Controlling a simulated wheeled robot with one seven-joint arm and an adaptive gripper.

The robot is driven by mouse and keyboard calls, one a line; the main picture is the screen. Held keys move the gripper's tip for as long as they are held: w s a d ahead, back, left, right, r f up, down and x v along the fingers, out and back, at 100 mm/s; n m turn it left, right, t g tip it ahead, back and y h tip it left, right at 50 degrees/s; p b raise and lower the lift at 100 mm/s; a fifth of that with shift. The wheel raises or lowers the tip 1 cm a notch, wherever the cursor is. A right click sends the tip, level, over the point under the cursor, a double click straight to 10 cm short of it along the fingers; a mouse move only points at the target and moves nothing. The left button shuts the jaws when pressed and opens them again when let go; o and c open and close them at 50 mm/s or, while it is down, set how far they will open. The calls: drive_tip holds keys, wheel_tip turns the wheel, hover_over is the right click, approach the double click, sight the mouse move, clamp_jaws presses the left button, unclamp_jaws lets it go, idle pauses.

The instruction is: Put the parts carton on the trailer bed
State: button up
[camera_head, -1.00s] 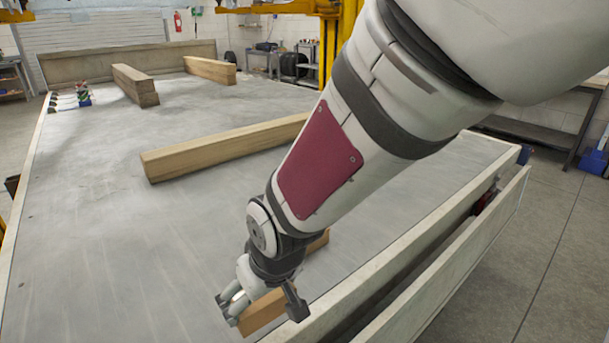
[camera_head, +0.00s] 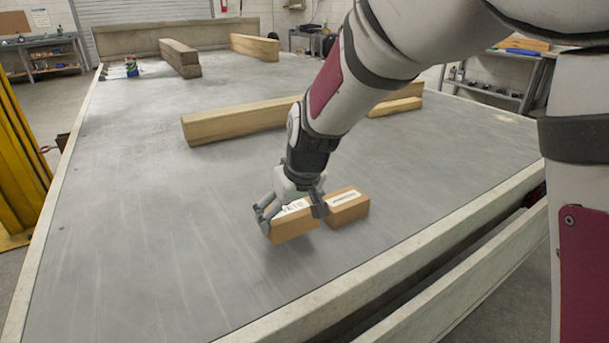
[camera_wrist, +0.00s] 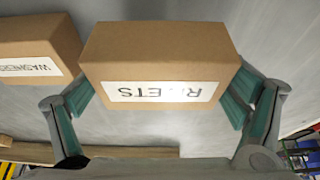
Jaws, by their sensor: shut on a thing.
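My gripper (camera_head: 292,213) is shut on a brown cardboard carton (camera_head: 295,228), with one finger at each end. In the wrist view the held carton (camera_wrist: 160,57) has a white label that reads RIVETS, upside down. It is over the grey trailer bed (camera_head: 150,240), low and close to the surface; I cannot tell whether it touches. A second carton (camera_head: 347,207) stands on the bed just right of it. Its label reads WASHERS in the wrist view (camera_wrist: 30,45). A narrow gap separates the two cartons.
Wooden beams lie farther back on the bed, the nearest (camera_head: 235,122) across the middle. Another timber (camera_head: 395,106) is behind my arm. The side rail (camera_head: 400,245) runs along the near right edge. The bed's left and front area is clear.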

drive_tip(key=shift+w, duration=0.55)
drive_tip(key=shift+f+b, duration=1)
drive_tip(key=shift+f, duration=0.75)
drive_tip(key=shift+f, duration=0.1)
drive_tip(key=shift+f, duration=0.15)
drive_tip(key=o, duration=1.2)
drive_tip(key=shift+c, duration=0.2)
